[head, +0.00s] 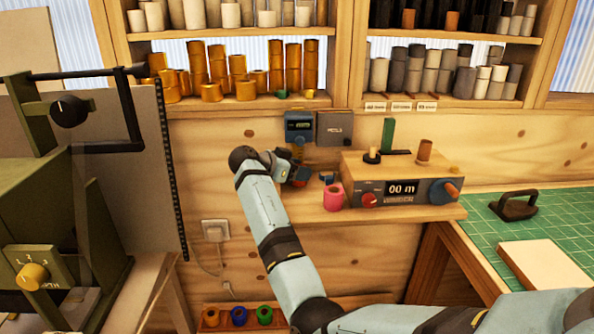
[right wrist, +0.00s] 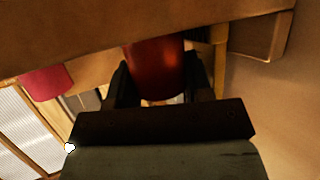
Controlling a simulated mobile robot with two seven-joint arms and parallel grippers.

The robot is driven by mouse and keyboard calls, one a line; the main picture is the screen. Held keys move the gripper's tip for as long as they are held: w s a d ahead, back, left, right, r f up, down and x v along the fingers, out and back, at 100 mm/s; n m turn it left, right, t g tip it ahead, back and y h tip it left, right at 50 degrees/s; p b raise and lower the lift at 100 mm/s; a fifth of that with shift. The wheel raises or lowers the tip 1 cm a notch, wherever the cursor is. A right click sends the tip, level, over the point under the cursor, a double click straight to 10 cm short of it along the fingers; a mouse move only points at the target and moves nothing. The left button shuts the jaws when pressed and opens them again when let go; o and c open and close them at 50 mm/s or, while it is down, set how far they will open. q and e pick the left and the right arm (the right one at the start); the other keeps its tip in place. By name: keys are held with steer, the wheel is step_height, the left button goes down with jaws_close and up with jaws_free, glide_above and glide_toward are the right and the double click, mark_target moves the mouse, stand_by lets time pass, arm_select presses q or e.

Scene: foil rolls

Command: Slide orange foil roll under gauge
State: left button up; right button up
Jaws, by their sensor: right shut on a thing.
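In the head view, my right gripper (head: 298,168) is in front of the wooden wall, just below the gauge (head: 299,124), a blue box with a small dark display. I cannot tell whether the roll touches the gauge. My left gripper is not in view.
A pink roll (head: 333,197) stands on the wooden ledge (head: 375,212) right of my gripper. A counter box (head: 400,186) reading "00 m" is beside it. A grey box (head: 334,127) adjoins the gauge. Golden rolls (head: 245,90) fill the shelf above. A green mat (head: 556,221) lies at right.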

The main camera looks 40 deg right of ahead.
steer(key=o, duration=1)
steer(key=shift+s+r, duration=0.1)
steer(key=shift+r, duration=0.05)
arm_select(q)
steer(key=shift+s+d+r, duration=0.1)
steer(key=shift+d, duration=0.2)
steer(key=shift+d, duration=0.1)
arm_select(e)
steer(key=shift+r, duration=0.1)
arm_select(q)
steer(key=shift+b, duration=0.45)
arm_select(e)
steer(key=v, duration=1.3)
steer(key=shift+a, duration=0.4)
